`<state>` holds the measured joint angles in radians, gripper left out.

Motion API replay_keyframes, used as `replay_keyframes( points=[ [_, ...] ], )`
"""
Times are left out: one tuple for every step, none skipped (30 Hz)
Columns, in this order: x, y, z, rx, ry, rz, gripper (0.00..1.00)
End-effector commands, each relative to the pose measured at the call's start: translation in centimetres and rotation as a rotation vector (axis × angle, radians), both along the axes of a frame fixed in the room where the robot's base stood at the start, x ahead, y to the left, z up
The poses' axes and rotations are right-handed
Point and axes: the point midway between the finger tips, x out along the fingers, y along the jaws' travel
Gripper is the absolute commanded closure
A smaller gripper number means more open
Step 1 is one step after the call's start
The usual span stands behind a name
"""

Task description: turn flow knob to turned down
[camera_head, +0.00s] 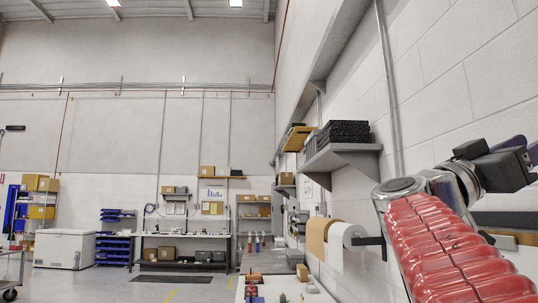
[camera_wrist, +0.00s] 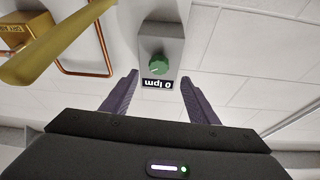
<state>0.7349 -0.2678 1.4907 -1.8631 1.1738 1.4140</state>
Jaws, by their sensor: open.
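The flow knob (camera_wrist: 159,64) is a green round knob on the face of a grey box (camera_wrist: 168,34) in the wrist view. A small dark label under it reads "0 lpm", upside down in this view. My gripper (camera_wrist: 158,77) is open, with its two dark purple fingers spread left and right of the knob and label. Nothing is between the fingers that I can see them touch; the exact distance to the knob cannot be told. In the head view the knob is not visible, and my arm fills the right side.
White block wall is to the right. The head view shows a wall shelf (camera_head: 340,158), paper rolls (camera_head: 337,240) and a workbench farther off.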

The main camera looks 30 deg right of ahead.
Motion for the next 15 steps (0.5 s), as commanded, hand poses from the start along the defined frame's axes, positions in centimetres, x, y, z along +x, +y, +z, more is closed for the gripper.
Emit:
replay_keyframes(
  points=[
    [-0.2,-0.5,0.2,-0.001,0.0,-0.003,0.46],
    [-0.4,-0.8,0.3,0.0,0.001,-0.003,0.46],
    [-0.5,-1.1,0.5,0.0,0.001,-0.004,0.46],
    [-0.6,-1.4,0.6,0.001,0.001,-0.003,0.46],
    [-0.7,-1.6,0.7,0.001,0.001,-0.003,0.46],
    [-0.9,-1.9,0.9,0.0,0.0,-0.003,0.46],
    [-1.1,-2.2,1.0,0.0,0.0,-0.002,0.46],
    [-1.1,-2.5,1.1,0.0,0.0,-0.002,0.46],
    [-1.3,-2.9,1.3,0.001,0.001,-0.003,0.46],
    [-1.4,-3.1,1.4,0.001,0.001,-0.003,0.46],
    [-1.5,-3.4,1.5,0.001,0.001,-0.003,0.46],
    [-1.7,-3.8,1.7,0.001,0.002,-0.003,0.46],
    [-1.9,-4.0,1.8,0.001,0.001,-0.003,0.46],
    [-2.0,-4.3,1.9,0.0,0.0,-0.002,0.46],
    [-2.2,-4.6,2.1,0.0,0.0,-0.002,0.46]
  ],
)
